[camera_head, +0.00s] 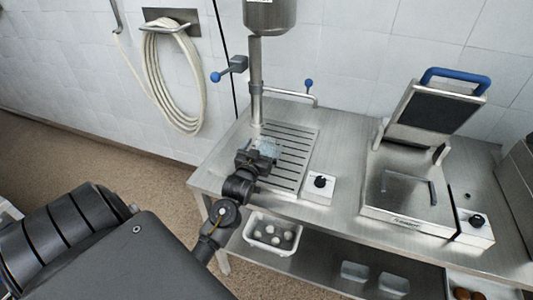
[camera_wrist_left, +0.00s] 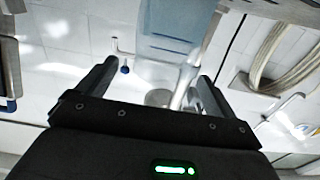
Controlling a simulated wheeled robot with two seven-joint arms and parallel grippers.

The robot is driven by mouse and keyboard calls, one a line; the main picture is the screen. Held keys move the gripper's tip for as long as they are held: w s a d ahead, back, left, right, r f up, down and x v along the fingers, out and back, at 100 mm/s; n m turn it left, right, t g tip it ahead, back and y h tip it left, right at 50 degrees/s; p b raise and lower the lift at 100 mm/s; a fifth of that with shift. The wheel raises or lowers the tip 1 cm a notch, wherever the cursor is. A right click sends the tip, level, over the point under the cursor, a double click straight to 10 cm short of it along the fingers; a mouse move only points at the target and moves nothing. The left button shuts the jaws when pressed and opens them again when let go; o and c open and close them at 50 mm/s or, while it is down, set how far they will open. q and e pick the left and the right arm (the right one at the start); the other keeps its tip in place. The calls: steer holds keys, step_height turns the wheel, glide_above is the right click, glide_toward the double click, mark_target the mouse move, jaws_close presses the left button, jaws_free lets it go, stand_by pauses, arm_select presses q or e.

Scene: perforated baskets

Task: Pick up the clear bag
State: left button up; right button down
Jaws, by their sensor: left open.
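The clear bag is a pale blue, see-through sheet (camera_wrist_left: 178,35) at the top middle of the left wrist view. In the head view it is a small bluish patch (camera_head: 267,146) over the slotted drain plate, at the tip of my left gripper (camera_head: 259,158). My left gripper also shows in the left wrist view (camera_wrist_left: 157,72), with its two dark fingers apart. The bag's lower edge lies near the fingertips; I cannot tell whether they touch it. The gripper covers part of the bag in the head view. My right gripper is not in view.
The drain plate (camera_head: 293,150) is set in a steel table (camera_head: 345,190), under a steel column machine (camera_head: 256,80) with blue-knobbed levers. An open press grill (camera_head: 408,195) stands to the right. A white basket (camera_head: 263,247) of round items sits on the lower shelf.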

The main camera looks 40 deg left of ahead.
mark_target(265, 142)
arm_select(q)
steer(key=shift+r, duration=0.1)
steer(key=x, duration=0.1)
steer(key=p+x, duration=0.1)
steer(key=x, duration=0.1)
steer(key=p+x, duration=0.1)
steer(key=shift+w+a+r, duration=0.1)
steer(key=shift+w+r, duration=0.15)
steer(key=shift+w+a+f, duration=0.1)
steer(key=shift+w+a, duration=0.05)
steer(key=shift+w, duration=0.2)
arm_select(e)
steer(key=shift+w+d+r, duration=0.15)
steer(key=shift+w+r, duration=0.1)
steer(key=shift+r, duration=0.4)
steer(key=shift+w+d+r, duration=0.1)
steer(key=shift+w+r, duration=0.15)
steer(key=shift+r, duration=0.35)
arm_select(q)
steer(key=shift+s, duration=0.1)
steer(key=shift+c, duration=1)
steer(key=c, duration=1.4)
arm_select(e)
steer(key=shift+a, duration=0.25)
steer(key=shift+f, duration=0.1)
